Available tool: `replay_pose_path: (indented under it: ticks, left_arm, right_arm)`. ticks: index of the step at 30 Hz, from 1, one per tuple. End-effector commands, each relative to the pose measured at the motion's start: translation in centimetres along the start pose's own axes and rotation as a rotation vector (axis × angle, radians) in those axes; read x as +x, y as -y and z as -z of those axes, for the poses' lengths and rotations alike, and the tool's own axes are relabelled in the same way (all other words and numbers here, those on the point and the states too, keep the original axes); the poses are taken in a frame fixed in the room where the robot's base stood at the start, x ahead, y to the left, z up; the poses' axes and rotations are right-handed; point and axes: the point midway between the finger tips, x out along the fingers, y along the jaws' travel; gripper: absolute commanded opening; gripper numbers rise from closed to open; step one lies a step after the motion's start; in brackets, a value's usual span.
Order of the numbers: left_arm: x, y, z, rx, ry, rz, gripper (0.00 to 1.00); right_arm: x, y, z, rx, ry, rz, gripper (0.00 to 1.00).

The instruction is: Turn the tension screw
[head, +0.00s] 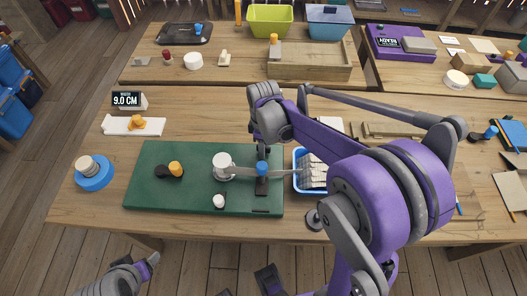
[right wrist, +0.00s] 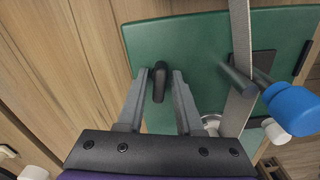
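A green board (head: 145,200) lies on the table and carries a white roller (head: 222,160), an orange-topped black part (head: 175,168), a blue knob (head: 262,168) and a small white knob (head: 218,201). A grey strap (head: 242,170) runs right from the roller. In the right wrist view, my right gripper (right wrist: 161,74) is open, with a finger on each side of a short black upright piece (right wrist: 160,88), which may be the tension screw. Contact is unclear. My arm hides this piece in the head view. My left arm (head: 125,275) shows at the bottom left; its fingers are unclear.
A blue tray (head: 299,183) of pale strips is right of the board, partly behind my right arm.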

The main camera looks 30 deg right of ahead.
Motion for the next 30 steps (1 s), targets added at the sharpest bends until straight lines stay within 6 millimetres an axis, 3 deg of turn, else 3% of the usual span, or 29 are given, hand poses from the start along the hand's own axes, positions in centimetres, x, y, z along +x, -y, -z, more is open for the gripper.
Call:
replay_pose_path:
  ticks: [7, 13, 17, 24, 30]
  left_arm:
    - [-0.01, 0.0, 0.02, 0.0, 0.0, 0.0, 0.71]
    - [-0.01, 0.0, 0.02, 0.0, 0.0, 0.0, 0.71]
    - [0.0, 0.0, 0.01, 0.0, 0.0, 0.0, 0.71]
    - [0.16, 0.0, -0.11, 0.0, 0.001, 0.0, 0.71]
    - [0.18, 0.0, -0.12, 0.0, 0.001, 0.0, 0.71]
  right_arm:
    - [0.01, -0.02, 0.03, 0.0, -0.001, 0.0, 0.35]
    - [0.01, -0.02, 0.02, 0.0, 0.0, 0.0, 0.0]
    - [0.01, -0.03, 0.02, 0.014, 0.0, 0.0, 0.0]
    - [0.04, -0.03, 0.0, 0.277, 0.0, 0.0, 0.0]
    - [0.02, -0.04, -0.01, 0.355, 0.0, 0.0, 0.0]
